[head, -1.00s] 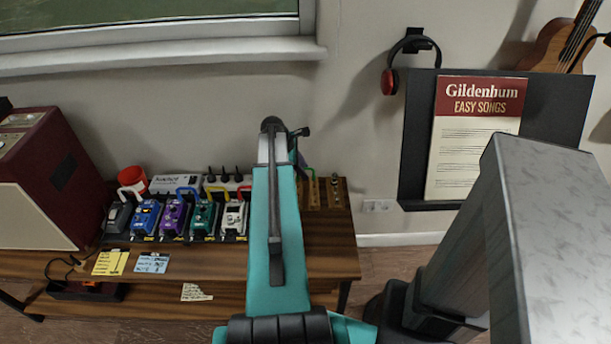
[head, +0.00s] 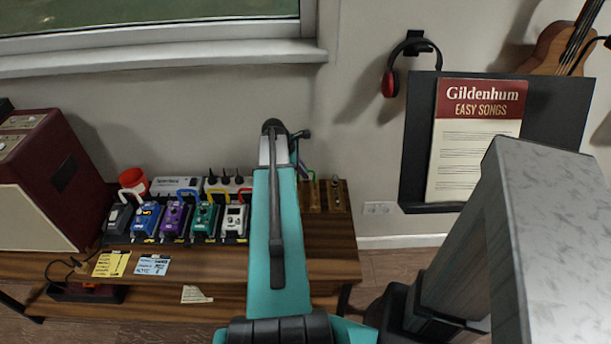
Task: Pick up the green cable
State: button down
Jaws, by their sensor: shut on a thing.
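The green cable (head: 314,180) shows as a small bent loop just right of my arm, over the wooden block at the right of the bench. My gripper (head: 303,172) is mostly hidden behind my teal arm; only a small dark part shows beside the cable. It is shut on the green cable. The contact itself is hidden, and I cannot tell whether the cable's lower ends are clear of the block.
The wooden block (head: 339,204) has metal knobs. Several pedals (head: 174,219) with coloured cables stand left of my arm on the wooden bench (head: 330,265). A music stand (head: 414,140) is at right.

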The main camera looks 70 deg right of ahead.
jog(key=shift+r, duration=0.1)
jog(key=shift+r, duration=0.8)
notch_tip(320, 180, up, 2)
jog(key=s+a+r+p, duration=0.1)
jog(key=s+a, duration=0.1)
jog(key=a, duration=1.1)
jog(key=shift+a+r, duration=0.2)
jog(key=shift+a, duration=0.05)
jog(key=p, duration=0.2)
jog(key=shift+a+p, duration=0.25)
jog(key=shift+p, duration=0.15)
jog(key=a+p, duration=0.1)
jog(key=p, duration=0.3)
jog(key=shift+s+a+p, duration=0.15)
jog(key=shift+s+p, duration=0.05)
jog(key=shift+p, duration=0.15)
jog(key=shift+a+f+p, duration=0.1)
jog(key=shift+a+p, duration=0.15)
jog(key=shift+p, duration=0.45)
